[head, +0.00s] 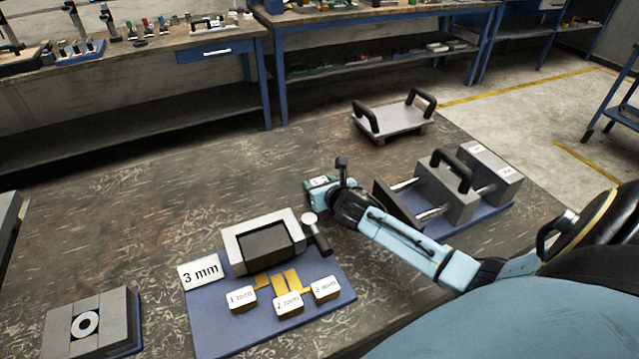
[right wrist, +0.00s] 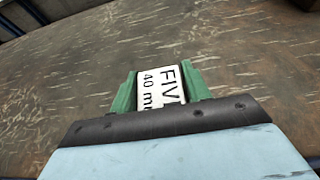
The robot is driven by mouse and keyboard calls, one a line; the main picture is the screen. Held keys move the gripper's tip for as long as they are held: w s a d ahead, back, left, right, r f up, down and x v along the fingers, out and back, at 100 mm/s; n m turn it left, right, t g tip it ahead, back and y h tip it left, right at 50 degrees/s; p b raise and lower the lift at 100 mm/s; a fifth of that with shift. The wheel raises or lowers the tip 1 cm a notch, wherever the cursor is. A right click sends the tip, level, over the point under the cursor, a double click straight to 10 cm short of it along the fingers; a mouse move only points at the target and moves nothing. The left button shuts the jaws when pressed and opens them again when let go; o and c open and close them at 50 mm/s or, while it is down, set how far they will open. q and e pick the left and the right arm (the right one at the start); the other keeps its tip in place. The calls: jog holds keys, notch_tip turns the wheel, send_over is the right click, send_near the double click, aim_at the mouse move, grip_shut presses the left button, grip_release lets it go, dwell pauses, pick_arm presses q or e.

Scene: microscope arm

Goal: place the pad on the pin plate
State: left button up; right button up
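My right gripper (head: 323,185) is over the middle of the table in the head view. At its tip is a green part (head: 319,191) with a white label; in the right wrist view the label (right wrist: 162,85) reads partly "FIV" and "40 mm". I cannot tell whether the green part is the fingers or something held. A grey plate with two black handles (head: 392,121) lies at the back. A grey block with a white ring (head: 85,323) is at the front left. I cannot tell which things are the pad and the pin plate. My left gripper is out of view.
A second blue base (head: 480,218) at right carries grey blocks, rods and a black handle.

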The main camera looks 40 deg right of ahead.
jog(key=shift+o, duration=1.4)
jog(key=shift+r, duration=0.15)
